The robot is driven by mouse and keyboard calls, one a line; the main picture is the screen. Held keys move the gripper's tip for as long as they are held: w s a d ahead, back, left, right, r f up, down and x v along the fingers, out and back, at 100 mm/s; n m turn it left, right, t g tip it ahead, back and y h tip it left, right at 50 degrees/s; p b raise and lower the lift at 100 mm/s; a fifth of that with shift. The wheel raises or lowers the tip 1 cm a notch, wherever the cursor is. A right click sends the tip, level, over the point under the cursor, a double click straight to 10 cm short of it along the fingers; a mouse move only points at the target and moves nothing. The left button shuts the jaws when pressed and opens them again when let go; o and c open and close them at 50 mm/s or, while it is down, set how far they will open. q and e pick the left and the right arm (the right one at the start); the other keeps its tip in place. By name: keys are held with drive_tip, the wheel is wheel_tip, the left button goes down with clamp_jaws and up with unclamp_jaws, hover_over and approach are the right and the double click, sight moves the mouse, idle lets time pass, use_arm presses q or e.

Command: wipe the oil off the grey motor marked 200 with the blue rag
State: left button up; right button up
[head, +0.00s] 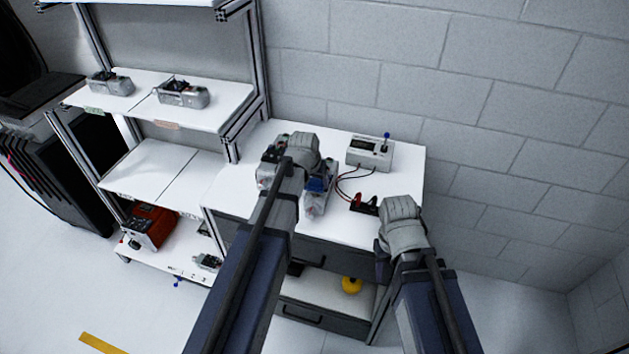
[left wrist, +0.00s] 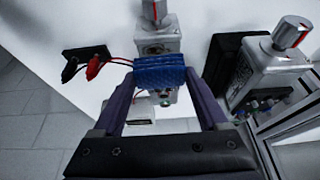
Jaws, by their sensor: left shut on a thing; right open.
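The blue rag (left wrist: 160,73) is pinched between the fingers of my left gripper (left wrist: 162,85). In the head view a bit of the rag (head: 318,183) shows beside my left wrist. The rag lies against or just in front of a grey motor (left wrist: 158,42) with a silver shaft end; I cannot tell if they touch. This motor (head: 315,204) sits on the white bench, partly hidden by my arm. No 200 marking or oil is legible. My right gripper (head: 384,247) is open at the bench's right front edge, its fingers mostly hidden.
More motors (head: 182,94) sit on the left shelf.

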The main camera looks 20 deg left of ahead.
use_arm(q)
drive_tip(key=shift+f, duration=0.35)
drive_tip(key=shift+r, duration=0.1)
use_arm(e)
drive_tip(key=shift+f, duration=0.25)
